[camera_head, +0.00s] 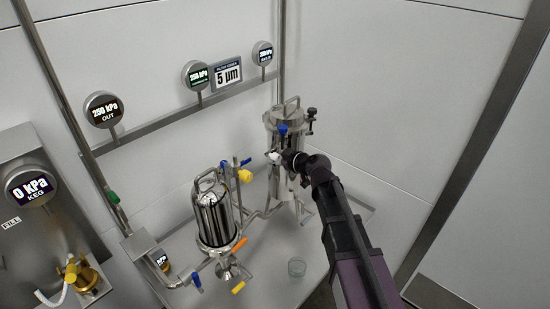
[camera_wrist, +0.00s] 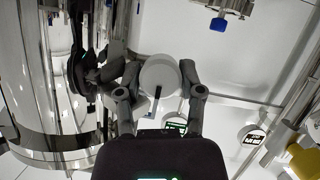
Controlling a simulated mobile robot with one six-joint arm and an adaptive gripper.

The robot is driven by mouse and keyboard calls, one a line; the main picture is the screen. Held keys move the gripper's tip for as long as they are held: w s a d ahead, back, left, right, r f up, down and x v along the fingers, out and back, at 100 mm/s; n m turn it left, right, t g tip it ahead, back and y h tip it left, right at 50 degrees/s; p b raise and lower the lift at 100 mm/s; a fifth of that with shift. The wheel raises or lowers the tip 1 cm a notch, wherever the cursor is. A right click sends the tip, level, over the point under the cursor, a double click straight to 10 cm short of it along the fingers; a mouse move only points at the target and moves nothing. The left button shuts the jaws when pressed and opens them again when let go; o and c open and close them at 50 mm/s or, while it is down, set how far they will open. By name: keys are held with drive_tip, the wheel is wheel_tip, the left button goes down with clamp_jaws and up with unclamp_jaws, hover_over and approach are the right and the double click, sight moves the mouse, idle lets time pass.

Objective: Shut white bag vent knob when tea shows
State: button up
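The white knob (camera_wrist: 160,74) is round and sits between the two fingers of my gripper (camera_wrist: 160,80) in the wrist view. The fingers appear to touch its sides. A dark mark and a pale stem show below it. In the head view the white knob (camera_head: 273,157) is at the tip of my gripper (camera_head: 283,158), in front of the right-hand steel filter housing (camera_head: 271,122). No tea shows clearly in either view.
A second steel housing (camera_head: 213,215) with yellow, orange and blue handles stands to the left. Wall gauges (camera_head: 103,109) read 250 kPa; the keg gauge (camera_head: 31,187) reads 0 kPa. In the wrist view, a large shiny cylinder (camera_wrist: 30,80) is close at left.

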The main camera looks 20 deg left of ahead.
drive_tip(key=shift+o, duration=0.2)
idle(0.4)
drive_tip(key=s+d+f+m+g+h, duration=0.2)
drive_tip(key=s+d+f+m+h, duration=0.3)
drive_tip(key=d, duration=1)
drive_tip(key=s+d+f+m+g+h, duration=0.25)
drive_tip(key=s+d+m, duration=0.35)
drive_tip(key=d, duration=0.8)
drive_tip(key=s+d+f+m+g+h, duration=0.2)
drive_tip(key=s+d+f+m+h, duration=0.4)
drive_tip(key=d, duration=0.9)
wheel_tip(320, 180, up, 15)
drive_tip(key=n+y+p, duration=0.1)
drive_tip(key=p, duration=1.2)
drive_tip(key=shift+a+f+n, duration=0.2)
drive_tip(key=shift+a+n, duration=0.1)
drive_tip(key=shift+y, duration=0.25)
